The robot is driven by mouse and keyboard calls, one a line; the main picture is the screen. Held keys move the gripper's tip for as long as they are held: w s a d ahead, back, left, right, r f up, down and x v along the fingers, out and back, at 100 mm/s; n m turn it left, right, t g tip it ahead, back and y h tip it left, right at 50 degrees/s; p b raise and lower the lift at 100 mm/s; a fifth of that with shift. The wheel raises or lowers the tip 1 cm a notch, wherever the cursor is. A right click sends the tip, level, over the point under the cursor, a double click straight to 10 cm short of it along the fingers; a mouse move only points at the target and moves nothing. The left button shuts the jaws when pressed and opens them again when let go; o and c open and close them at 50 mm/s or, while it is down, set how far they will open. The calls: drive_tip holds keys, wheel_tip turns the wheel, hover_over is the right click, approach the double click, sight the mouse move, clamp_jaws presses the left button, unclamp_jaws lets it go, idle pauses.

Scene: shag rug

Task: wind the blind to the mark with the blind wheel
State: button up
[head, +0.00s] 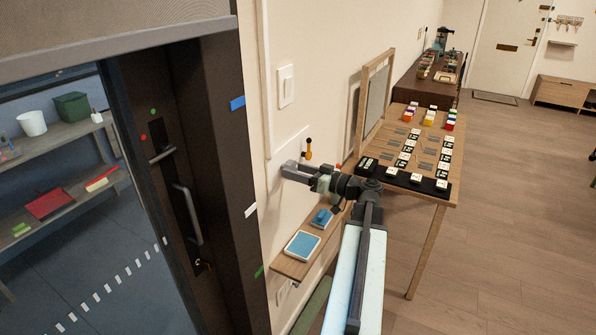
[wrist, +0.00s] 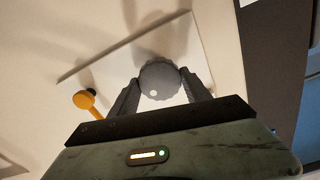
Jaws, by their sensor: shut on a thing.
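The blind wheel (wrist: 160,80) is a grey, ridged round knob with a white dot near its lower edge, on a pale wall plate (wrist: 215,65). My gripper (wrist: 159,84) has one finger on each side of the wheel and is shut on it. In the head view my gripper (head: 288,169) reaches to the wall plate, and I cannot make out the wheel there. The blind (head: 120,17) is a beige sheet with a grey bottom bar (head: 120,47), high across the doorway. Blue (head: 237,103), white (head: 250,210) and green (head: 258,272) marks are on the door frame, below the bar.
An orange-ended lever (head: 308,147) sits beside the wheel; it also shows in the wrist view (wrist: 84,99). A wooden shelf (head: 290,268) with blue-topped items is below my gripper. A table (head: 445,195) with several blocks stands to the right. The floor further right is clear.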

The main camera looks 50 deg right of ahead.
drive_tip(key=n, duration=1)
drive_tip(key=shift+a+f, duration=0.15)
drive_tip(key=shift+n, duration=0.4)
drive_tip(key=o, duration=1.4)
drive_tip(key=shift+w, duration=0.1)
drive_tip(key=v, duration=0.8)
drive_tip(key=shift+w+f, duration=0.1)
drive_tip(key=shift+f, duration=0.05)
